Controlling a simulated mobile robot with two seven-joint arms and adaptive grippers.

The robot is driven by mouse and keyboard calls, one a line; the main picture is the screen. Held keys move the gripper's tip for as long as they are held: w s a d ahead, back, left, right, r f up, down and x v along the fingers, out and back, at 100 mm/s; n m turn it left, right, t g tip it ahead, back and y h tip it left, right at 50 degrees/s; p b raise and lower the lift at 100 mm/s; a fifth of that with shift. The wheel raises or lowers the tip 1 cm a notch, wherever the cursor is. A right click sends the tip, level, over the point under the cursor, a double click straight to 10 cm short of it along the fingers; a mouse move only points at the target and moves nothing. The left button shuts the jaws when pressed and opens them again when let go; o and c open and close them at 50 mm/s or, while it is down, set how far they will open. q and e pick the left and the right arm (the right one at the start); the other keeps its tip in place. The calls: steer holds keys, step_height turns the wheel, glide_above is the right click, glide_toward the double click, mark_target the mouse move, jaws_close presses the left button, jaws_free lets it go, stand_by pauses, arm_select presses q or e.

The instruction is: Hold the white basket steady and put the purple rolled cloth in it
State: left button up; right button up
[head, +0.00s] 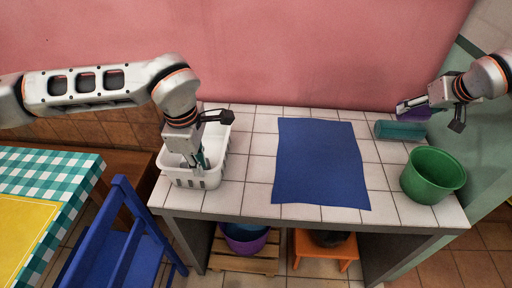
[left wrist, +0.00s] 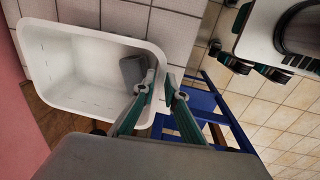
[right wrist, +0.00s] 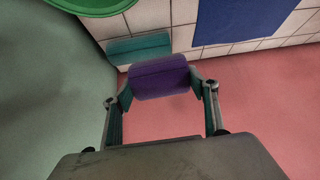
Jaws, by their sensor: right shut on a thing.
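The white basket (head: 210,178) stands at the left end of the tiled counter. My left gripper (head: 200,162) points down at its near rim. My right gripper (right wrist: 160,85) is shut on the purple rolled cloth (right wrist: 160,75), one finger at each end. In the head view the purple cloth (head: 411,108) is at the far right, above the back of the counter and partly hidden by the gripper.
A teal rolled cloth (head: 398,130) lies on the counter near the purple one. A green bucket (head: 432,175) stands at the front right. A flat blue cloth (head: 320,165) covers the middle. A blue chair (head: 120,235) and a checked table (head: 50,175) are at the left.

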mark_target(208, 189)
arm_select(q)
steer(key=f, duration=0.5)
steer(key=w+f, duration=0.1)
steer(key=f, duration=0.2)
arm_select(e)
steer(key=shift+w+f, duration=0.1)
steer(key=shift+f, duration=0.1)
arm_select(q)
steer(key=shift+c, duration=0.4)
jaws_close()
steer(key=shift+o, duration=2.2)
jaws_free()
step_height(208, 189, up, 12)
steer(key=s, duration=0.1)
steer(key=shift+s, duration=0.15)
